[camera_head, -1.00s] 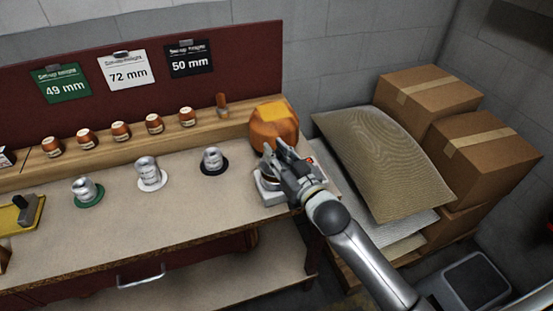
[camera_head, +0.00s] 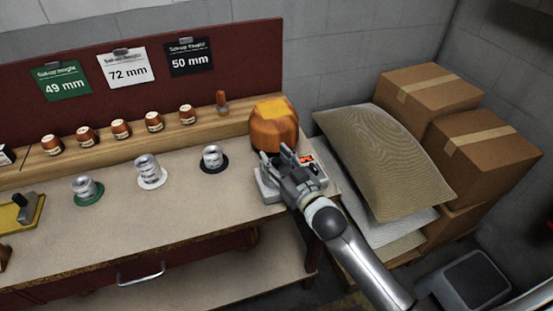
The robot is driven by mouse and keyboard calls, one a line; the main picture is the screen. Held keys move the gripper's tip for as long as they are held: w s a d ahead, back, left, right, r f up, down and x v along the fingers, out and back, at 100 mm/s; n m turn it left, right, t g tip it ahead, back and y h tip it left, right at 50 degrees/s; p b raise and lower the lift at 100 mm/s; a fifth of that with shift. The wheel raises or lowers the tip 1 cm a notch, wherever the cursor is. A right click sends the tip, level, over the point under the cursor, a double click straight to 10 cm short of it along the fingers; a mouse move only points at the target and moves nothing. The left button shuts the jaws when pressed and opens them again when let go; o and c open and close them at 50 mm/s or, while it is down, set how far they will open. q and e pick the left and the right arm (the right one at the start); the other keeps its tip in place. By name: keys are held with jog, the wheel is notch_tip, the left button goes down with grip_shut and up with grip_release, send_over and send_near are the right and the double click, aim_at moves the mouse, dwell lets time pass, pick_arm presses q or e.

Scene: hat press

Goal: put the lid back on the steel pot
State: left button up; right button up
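My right gripper (camera_head: 280,156) is over the right end of the workbench, above a small grey appliance (camera_head: 262,190) with a red display. Its two fingers stand apart, and I see nothing held between them. The gripper and wrist cover most of the appliance's top, so I cannot make out a steel pot or a lid there. An orange-brown rounded block (camera_head: 273,130) stands just behind the fingers. My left gripper is not in view.
Three metal cylinder stacks stand on green (camera_head: 88,198), white (camera_head: 152,180) and black (camera_head: 214,166) discs on the workbench (camera_head: 190,215). Small brown jars (camera_head: 120,128) line the back ledge. Sacks (camera_head: 385,160) and cardboard boxes (camera_head: 485,155) fill the right side.

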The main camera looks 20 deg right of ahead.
jog(key=shift+r+p, duration=0.3)
jog(key=shift+r, duration=0.25)
jog(key=b+v, duration=0.1)
jog(key=v, duration=1.1)
jog(key=shift+f, duration=0.15)
